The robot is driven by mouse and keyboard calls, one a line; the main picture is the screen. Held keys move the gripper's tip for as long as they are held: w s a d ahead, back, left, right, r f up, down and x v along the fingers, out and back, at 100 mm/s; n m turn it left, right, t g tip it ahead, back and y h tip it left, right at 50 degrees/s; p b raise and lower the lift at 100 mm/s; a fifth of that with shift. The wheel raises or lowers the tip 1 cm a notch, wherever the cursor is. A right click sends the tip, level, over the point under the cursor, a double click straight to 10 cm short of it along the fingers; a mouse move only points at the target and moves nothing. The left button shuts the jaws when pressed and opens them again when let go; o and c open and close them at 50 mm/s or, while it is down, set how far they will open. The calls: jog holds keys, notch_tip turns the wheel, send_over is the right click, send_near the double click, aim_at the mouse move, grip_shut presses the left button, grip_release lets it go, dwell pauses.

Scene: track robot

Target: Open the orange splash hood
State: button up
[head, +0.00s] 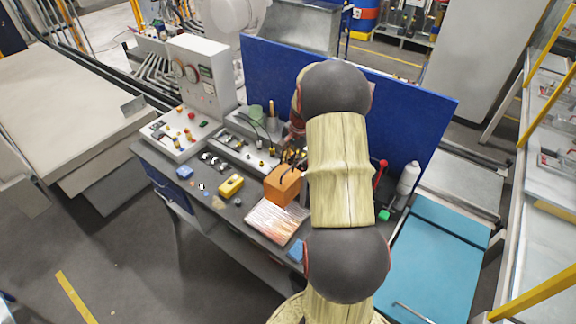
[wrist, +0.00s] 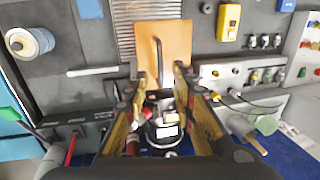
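The orange splash hood (head: 283,185) sits on the dark workbench, left of my arm in the head view. In the wrist view the hood (wrist: 176,38) is a flat orange face just beyond my fingertips. A thin dark handle (wrist: 159,55) stands up from it. My gripper (wrist: 159,75) is open, its two yellow-and-dark fingers on either side of the handle's line. Nothing is visibly held between them. I cannot tell whether a finger touches the handle. The hood looks closed. In the head view my arm hides part of the area behind the hood.
A ribbed metal plate (head: 275,221) lies in front of the hood, and a yellow box (head: 231,186) stands to its left. A blue panel (head: 420,115) rises behind the bench. A white bottle (head: 408,178) and a red-knobbed lever (head: 381,165) stand to the right. Cables and tools lie below the fingers.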

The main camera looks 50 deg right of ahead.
aim_at(287, 172)
jog(key=shift+w+f+p, duration=0.2)
jog(key=shift+w+f, duration=0.05)
jog(key=shift+f, duration=0.9)
jog(key=shift+w+f+p, duration=0.15)
jog(key=shift+w+f, duration=0.05)
jog(key=shift+f, duration=0.9)
jog(key=c, duration=0.4)
grip_shut()
jog(key=shift+s+a+f, duration=0.1)
